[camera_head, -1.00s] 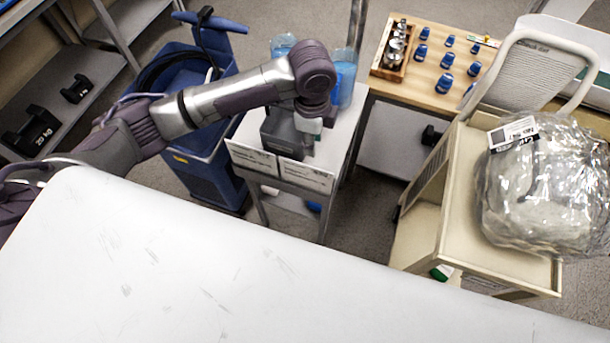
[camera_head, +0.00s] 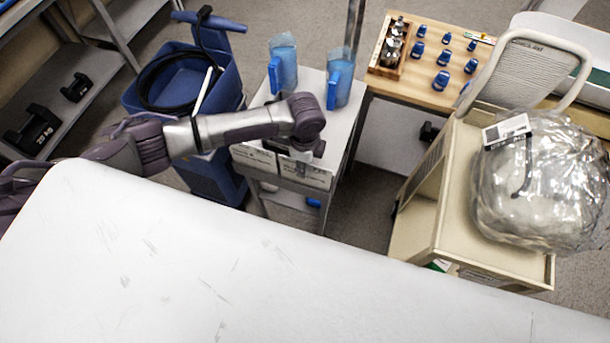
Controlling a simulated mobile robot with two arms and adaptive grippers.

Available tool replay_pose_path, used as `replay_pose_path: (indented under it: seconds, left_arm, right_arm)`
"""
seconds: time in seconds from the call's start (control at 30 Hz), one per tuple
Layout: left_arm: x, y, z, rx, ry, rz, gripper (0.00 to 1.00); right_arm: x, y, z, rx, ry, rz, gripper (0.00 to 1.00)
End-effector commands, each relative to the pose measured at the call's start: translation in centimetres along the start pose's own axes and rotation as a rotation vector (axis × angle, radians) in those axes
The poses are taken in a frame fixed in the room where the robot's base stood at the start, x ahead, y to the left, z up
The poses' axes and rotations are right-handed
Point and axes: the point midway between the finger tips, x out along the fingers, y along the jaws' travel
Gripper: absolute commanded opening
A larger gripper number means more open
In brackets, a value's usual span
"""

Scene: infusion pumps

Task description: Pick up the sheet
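White printed sheets show at the front edge of a small grey stand (camera_head: 338,115). One is a left sheet (camera_head: 256,159) and one is a right sheet (camera_head: 313,177). I cannot tell which of them is the task's sheet. My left gripper (camera_head: 302,158) points down at the stand's front edge, over the right sheet's upper part in the picture. My wrist hides much of it, so its fingers, and any contact with the sheet, are unclear. My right gripper is not in view.
Two blue jugs (camera_head: 283,65) (camera_head: 340,82) stand at the back of the stand. A blue bin (camera_head: 218,100) with a black hose is left of it. A beige cart (camera_head: 425,215) carries a plastic-wrapped bundle (camera_head: 535,190).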

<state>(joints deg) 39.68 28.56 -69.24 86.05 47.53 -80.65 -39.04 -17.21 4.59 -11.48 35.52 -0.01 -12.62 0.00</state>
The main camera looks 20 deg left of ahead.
Motion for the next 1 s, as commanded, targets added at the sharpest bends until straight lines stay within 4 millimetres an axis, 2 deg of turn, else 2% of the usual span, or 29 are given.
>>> replay_pose_path:
  seconds: [0.13, 0.37, 0.5, 0.57, 1.0]
  left_arm:
    - [1.24, -0.01, -0.10, 0.002, 0.001, -0.001, 0.33]
    - [1.35, -0.03, -0.08, 0.002, 0.001, -0.002, 0.32]
    - [1.32, -0.04, -0.08, 0.001, 0.001, -0.001, 0.08]
    - [1.32, -0.04, -0.08, 0.001, 0.001, -0.001, 0.00]
    - [1.10, -0.07, -0.08, 0.001, 0.002, -0.002, 0.00]
  right_arm:
    - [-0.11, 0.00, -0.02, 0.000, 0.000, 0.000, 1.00]
    - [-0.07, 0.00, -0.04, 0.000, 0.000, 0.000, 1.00]
    - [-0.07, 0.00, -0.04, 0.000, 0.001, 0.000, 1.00]
    - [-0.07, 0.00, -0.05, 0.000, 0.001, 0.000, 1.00]
    - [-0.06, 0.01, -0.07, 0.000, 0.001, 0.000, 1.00]
